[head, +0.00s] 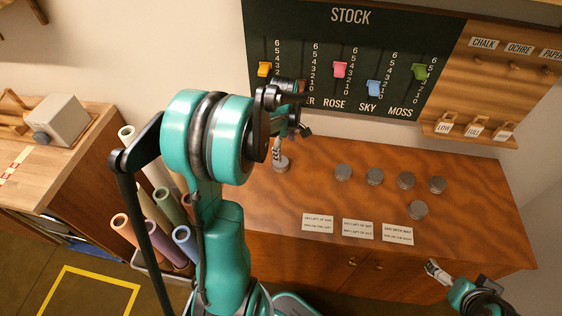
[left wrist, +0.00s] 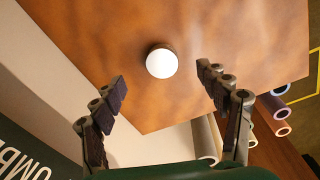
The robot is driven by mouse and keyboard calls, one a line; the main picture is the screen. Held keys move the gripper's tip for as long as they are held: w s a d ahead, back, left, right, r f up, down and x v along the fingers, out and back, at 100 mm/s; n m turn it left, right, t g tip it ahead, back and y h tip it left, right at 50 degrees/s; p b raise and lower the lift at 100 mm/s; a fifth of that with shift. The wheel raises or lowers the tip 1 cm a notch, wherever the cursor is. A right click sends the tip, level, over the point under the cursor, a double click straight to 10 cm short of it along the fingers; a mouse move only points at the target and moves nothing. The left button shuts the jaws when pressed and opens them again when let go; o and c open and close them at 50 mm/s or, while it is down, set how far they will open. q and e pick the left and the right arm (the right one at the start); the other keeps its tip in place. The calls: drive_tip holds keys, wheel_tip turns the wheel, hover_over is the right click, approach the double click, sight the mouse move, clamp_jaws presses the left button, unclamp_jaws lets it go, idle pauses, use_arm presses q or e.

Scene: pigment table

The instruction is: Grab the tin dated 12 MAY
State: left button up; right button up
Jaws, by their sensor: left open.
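Several round grey tins stand on the brown table (head: 300,190): four in a row, (head: 343,172), (head: 375,176), (head: 406,180), (head: 437,184), and one in front of them (head: 418,209). Another grey tin (head: 281,164) stands apart at the left, under my left gripper (head: 279,143). In the left wrist view, a round tin with a bright white top (left wrist: 161,62) lies between and beyond the fingers of my open, empty left gripper (left wrist: 160,90). No date is readable on any tin. My right gripper (head: 437,270) is at the table's front right; its opening is unclear.
Three white cards (head: 318,222), (head: 357,229), (head: 398,233) with small print lie along the table's front. A dark STOCK board (head: 350,45) with coloured sliders is behind. Rolled tubes (head: 128,230) stand left of the table.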

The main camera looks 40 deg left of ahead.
sight(281, 164)
use_arm(q)
drive_tip(key=a+f+n, duration=0.1)
drive_tip(key=a+f, duration=0.1)
drive_tip(key=shift+a+n+g, duration=0.3)
drive_tip(key=shift+n, duration=0.1)
wheel_tip(281, 164, down, 3)
drive_tip(key=shift+r+b, duration=0.1)
drive_tip(key=shift+b, duration=0.25)
drive_tip(key=f, duration=0.1)
drive_tip(key=f+b, duration=0.1)
drive_tip(key=f, duration=0.1)
drive_tip(key=f+b, duration=0.1)
drive_tip(key=f, duration=0.1)
drive_tip(key=shift+w+d+f, duration=0.15)
drive_tip(key=shift+w+f, duration=0.05)
drive_tip(key=shift+w, duration=0.1)
drive_tip(key=shift+r, duration=0.1)
drive_tip(key=shift+c, duration=0.7)
drive_tip(key=c, duration=1.1)
